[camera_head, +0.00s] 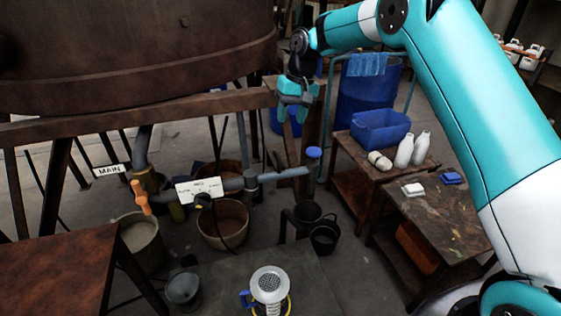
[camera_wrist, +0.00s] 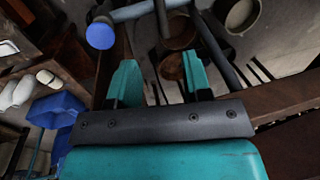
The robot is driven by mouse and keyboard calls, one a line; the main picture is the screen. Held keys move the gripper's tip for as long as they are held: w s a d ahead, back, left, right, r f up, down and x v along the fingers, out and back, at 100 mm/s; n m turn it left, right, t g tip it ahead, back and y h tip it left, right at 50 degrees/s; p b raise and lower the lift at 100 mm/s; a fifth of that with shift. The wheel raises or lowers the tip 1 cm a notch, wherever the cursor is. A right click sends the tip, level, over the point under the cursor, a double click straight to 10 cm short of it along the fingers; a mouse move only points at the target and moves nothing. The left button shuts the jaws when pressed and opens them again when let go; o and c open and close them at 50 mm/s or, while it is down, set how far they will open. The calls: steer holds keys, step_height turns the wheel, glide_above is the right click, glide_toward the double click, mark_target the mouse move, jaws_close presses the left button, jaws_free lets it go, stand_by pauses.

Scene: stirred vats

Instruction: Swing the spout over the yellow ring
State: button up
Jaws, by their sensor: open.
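The spout (camera_head: 285,174) is a grey-blue pipe at the right end of the pipe run. A blue round knob (camera_head: 314,152) stands at its outer end; the knob also shows at upper left in the wrist view (camera_wrist: 100,35). The yellow ring (camera_head: 289,304) shows partly at the bottom of the head view, around the foot of a white perforated cylinder (camera_head: 269,285). The spout end lies up and to the right of the ring, not over it. My gripper (camera_head: 292,113) is open and empty, pointing down, above and apart from the spout; its fingers also show in the wrist view (camera_wrist: 161,80).
A large rusty vat (camera_head: 130,55) stands at left. An orange valve handle (camera_head: 140,197) and white label plate (camera_head: 200,189) are on the pipe. Buckets (camera_head: 222,225) stand below. Right, a wooden table holds a blue bin (camera_head: 380,128) and white bottles (camera_head: 404,151).

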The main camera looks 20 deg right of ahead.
mark_target(281, 160)
steer(key=a+f+p, duration=0.1)
steer(key=f, duration=0.4)
steer(key=a+f, duration=0.1)
steer(key=f, duration=0.4)
steer(key=a+f+p, duration=0.1)
steer(key=f, duration=0.4)
steer(key=shift+f+p, duration=0.15)
steer(key=shift+p, duration=0.2)
steer(key=shift+c, duration=0.2)
jaws_close()
